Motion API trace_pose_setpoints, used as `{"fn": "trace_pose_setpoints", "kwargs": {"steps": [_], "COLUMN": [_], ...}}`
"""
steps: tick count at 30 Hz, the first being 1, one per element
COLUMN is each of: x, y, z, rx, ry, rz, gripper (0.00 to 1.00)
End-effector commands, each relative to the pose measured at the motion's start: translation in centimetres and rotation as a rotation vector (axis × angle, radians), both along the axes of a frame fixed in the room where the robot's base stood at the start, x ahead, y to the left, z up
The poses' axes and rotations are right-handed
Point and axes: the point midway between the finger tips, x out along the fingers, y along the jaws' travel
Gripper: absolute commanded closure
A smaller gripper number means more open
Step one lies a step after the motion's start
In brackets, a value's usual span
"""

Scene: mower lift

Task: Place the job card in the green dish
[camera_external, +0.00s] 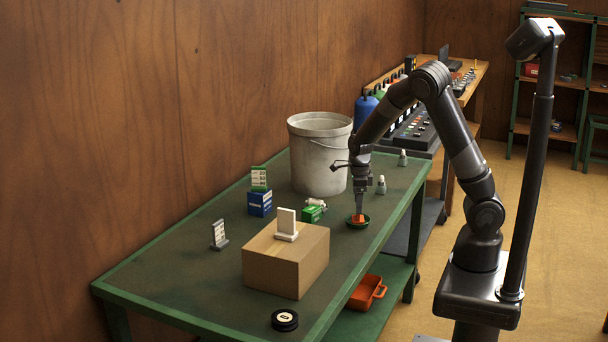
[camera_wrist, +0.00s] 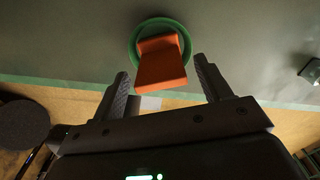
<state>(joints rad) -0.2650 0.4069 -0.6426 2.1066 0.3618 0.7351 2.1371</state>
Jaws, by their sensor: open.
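The green dish (camera_external: 365,223) sits on the green table near its right edge; its rim shows at the top of the wrist view (camera_wrist: 133,46). An orange card-like piece with a thicker foot (camera_external: 356,217) is in the dish; in the wrist view the orange piece (camera_wrist: 163,68) stands between my fingers and covers most of the dish. It may be the job card; no print shows on it. My gripper (camera_external: 359,209) points down just above the dish. In the wrist view my gripper (camera_wrist: 162,75) is open, with visible gaps beside the orange piece.
A grey bucket (camera_external: 318,160) stands behind the dish. A cardboard box (camera_external: 285,263) bears a white card in a stand (camera_external: 287,222). Other cards stand on a blue box (camera_external: 260,203) and on the table (camera_external: 219,235). A green box (camera_external: 311,214) is left of the dish.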

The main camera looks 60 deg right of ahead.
Motion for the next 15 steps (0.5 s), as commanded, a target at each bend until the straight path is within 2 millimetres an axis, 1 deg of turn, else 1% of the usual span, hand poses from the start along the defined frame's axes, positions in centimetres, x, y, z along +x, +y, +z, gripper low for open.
{"fn": "trace_pose_setpoints", "kwargs": {"steps": [1, 3, 9, 12, 15], "x": [0.1, 0.1, 0.0, 0.0, 0.0], "y": [0.1, 0.1, 0.0, 0.0, 0.1], "z": [1.3, 2.9, 6.9, 8.1, 8.9], "rx": [0.0, 0.0, 0.0, 0.001, 0.001], "ry": [-0.006, -0.006, -0.004, -0.003, -0.001], "rz": [0.002, 0.002, 0.001, 0.001, 0.004], "gripper": [0.29, 0.29, 0.29, 0.29, 0.29]}}
